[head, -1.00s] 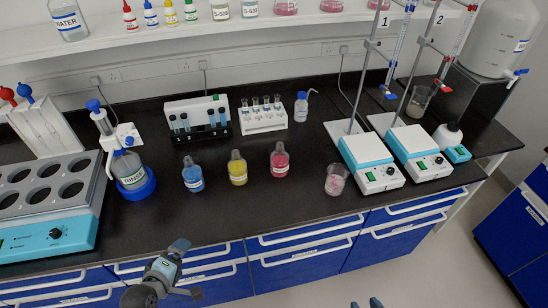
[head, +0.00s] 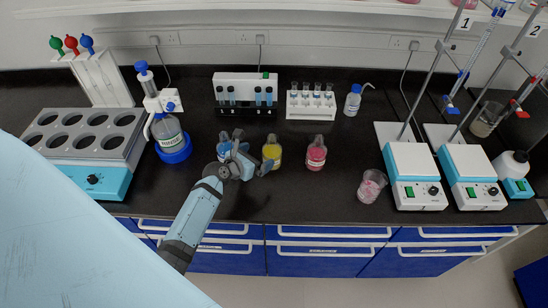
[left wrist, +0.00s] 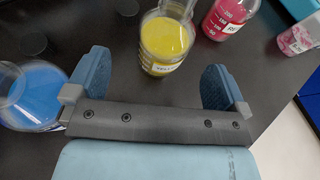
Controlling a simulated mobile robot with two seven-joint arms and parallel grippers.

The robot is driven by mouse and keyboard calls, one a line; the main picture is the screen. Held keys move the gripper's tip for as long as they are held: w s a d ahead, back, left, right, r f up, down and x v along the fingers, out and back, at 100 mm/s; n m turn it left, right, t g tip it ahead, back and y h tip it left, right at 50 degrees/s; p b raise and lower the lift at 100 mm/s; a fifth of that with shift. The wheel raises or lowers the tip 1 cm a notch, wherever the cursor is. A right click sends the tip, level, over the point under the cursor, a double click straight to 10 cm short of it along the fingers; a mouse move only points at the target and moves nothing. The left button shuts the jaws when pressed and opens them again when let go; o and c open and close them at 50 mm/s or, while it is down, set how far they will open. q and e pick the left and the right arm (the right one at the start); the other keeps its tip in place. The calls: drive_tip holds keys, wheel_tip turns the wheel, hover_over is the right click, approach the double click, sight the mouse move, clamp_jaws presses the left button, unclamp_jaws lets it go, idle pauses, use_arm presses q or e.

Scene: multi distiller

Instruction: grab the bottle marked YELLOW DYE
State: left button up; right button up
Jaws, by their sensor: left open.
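The yellow bottle (head: 272,151), clear with yellow liquid and a white label, stands upright on the black bench between a blue bottle and a red one. In the left wrist view the yellow bottle (left wrist: 166,42) is ahead of my left gripper (left wrist: 155,84), roughly between its two spread fingers. The label's text is only partly readable. In the head view my left gripper (head: 250,160) is open and empty, close to the yellow bottle's left side and partly in front of the blue bottle (head: 225,148). I see no contact with the yellow bottle. My right gripper is not in view.
The blue bottle (left wrist: 36,95) is close beside the left finger in the left wrist view. The red bottle (head: 316,153) stands to the right, with a beaker of pink liquid (head: 371,186) beyond. Behind are a vial rack (head: 311,103) and a white stand (head: 245,90).

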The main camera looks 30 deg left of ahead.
sight(265, 156)
use_arm(q)
drive_tip(key=shift+x, duration=0.9)
drive_tip(key=shift+w+d+f+b, duration=0.1)
drive_tip(key=shift+w+f+b, duration=0.15)
drive_tip(key=shift+b, duration=0.2)
drive_tip(key=b+x, duration=0.4)
drive_tip(key=shift+d+f, duration=0.1)
drive_tip(key=shift+d, duration=0.25)
drive_tip(key=shift+w+b, duration=0.3)
drive_tip(key=shift+w, duration=0.2)
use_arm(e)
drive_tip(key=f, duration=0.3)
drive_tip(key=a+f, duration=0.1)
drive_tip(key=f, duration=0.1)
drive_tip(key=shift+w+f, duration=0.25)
use_arm(q)
drive_tip(key=shift+c, duration=0.2)
drive_tip(key=c, duration=1.2)
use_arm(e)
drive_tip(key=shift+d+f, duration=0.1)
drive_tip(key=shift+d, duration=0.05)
use_arm(q)
drive_tip(key=shift+r, duration=0.2)
